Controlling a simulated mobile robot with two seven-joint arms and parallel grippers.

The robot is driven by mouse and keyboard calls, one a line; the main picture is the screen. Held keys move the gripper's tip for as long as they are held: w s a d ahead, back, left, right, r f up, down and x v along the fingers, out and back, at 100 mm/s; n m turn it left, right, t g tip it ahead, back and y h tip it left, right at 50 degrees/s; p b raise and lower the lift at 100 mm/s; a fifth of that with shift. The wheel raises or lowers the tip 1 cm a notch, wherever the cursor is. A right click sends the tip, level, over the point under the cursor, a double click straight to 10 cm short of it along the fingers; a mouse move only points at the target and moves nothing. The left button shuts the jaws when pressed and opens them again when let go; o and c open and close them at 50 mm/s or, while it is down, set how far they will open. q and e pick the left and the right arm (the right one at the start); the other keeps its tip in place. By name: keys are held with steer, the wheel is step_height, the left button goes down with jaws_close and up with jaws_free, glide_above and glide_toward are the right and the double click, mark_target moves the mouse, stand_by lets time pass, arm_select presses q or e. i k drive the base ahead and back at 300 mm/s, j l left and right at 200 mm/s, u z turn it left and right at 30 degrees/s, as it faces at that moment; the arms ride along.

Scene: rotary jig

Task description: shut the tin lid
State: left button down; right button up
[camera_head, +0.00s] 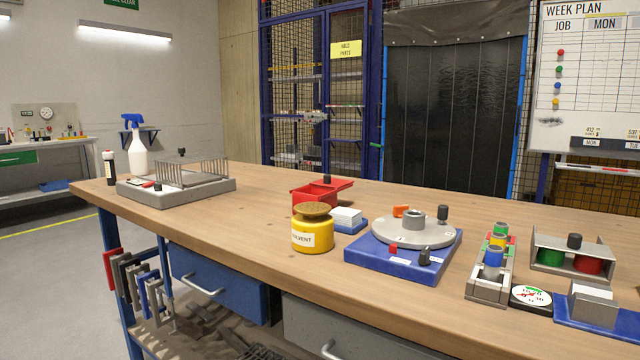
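A small red tin (309,199) stands on the workbench, behind a yellow solvent pot. A flat red lid (338,184) juts out to its right at about rim height, and the tin's top looks at least partly open. A black knob (327,178) shows at the top of the tin; I cannot tell which part it is fixed to. The pot hides the tin's lower front. Neither of my grippers is in view.
The yellow solvent pot (312,234) stands close in front of the tin. A white block on a blue base (347,219) and a blue rotary jig (392,262) are to the right. A grey tray (205,188) stands left, with bare wood (262,212) between.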

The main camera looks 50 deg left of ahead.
mark_target(328, 181)
steer(key=u, duration=1.55)
steer(key=i+j, duration=0.1)
steer(key=j, duration=0.3)
steer(key=i+j, duration=0.1)
steer(key=j, duration=0.3)
steer(key=i+j+z, duration=0.1)
steer(key=j, duration=0.25)
steer(key=i+j, duration=0.1)
steer(key=j, duration=0.3)
